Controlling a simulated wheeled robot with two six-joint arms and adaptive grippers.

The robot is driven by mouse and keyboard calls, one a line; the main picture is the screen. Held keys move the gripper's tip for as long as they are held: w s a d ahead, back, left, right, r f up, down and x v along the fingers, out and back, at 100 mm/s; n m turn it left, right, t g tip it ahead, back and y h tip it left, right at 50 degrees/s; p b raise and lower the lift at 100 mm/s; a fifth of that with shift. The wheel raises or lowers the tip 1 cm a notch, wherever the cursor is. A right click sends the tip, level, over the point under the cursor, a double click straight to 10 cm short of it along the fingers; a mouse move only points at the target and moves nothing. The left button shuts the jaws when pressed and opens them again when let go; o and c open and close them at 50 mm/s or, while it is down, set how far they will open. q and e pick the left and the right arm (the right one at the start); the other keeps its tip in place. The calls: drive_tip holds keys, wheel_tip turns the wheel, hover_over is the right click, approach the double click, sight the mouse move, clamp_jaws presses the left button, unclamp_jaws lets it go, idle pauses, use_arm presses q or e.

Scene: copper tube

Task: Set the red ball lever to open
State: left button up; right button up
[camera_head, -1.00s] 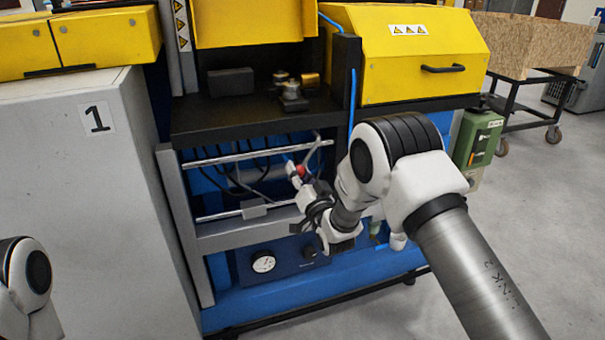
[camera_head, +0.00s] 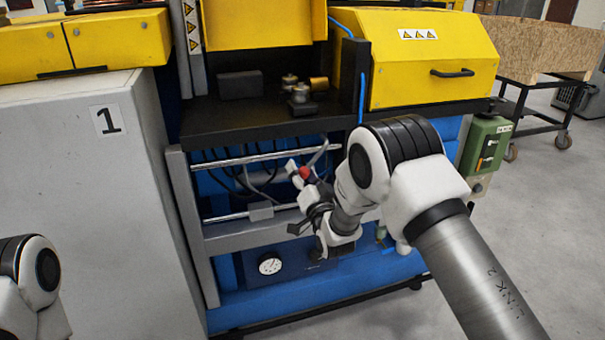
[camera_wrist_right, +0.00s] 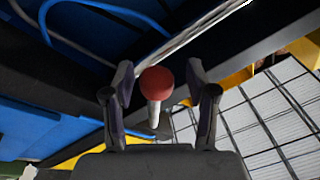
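The red ball (camera_head: 305,172) of the lever shows in the head view in front of the blue machine, at the tip of my right gripper (camera_head: 300,180). In the right wrist view the red ball (camera_wrist_right: 156,83) sits on a pale lever rod (camera_wrist_right: 154,112). The right gripper (camera_wrist_right: 160,95) is open there, with one finger on each side of the ball and a visible gap at both sides. The lever's base is hidden. My left gripper is outside the head view; only part of the left arm shows at the lower left.
Horizontal metal rails (camera_head: 265,157) and dark cables run across the machine front by the lever. A black shelf (camera_head: 250,122) juts out above. A round gauge (camera_head: 270,263) is below. A grey cabinet (camera_head: 60,210) stands on the left; open floor lies right.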

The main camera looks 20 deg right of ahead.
drive_tip(key=shift+f, duration=0.1)
drive_tip(key=shift+s+d+f, duration=0.1)
drive_tip(key=shift+s, duration=0.25)
drive_tip(key=v, duration=1.1)
drive_tip(key=shift+s, duration=0.15)
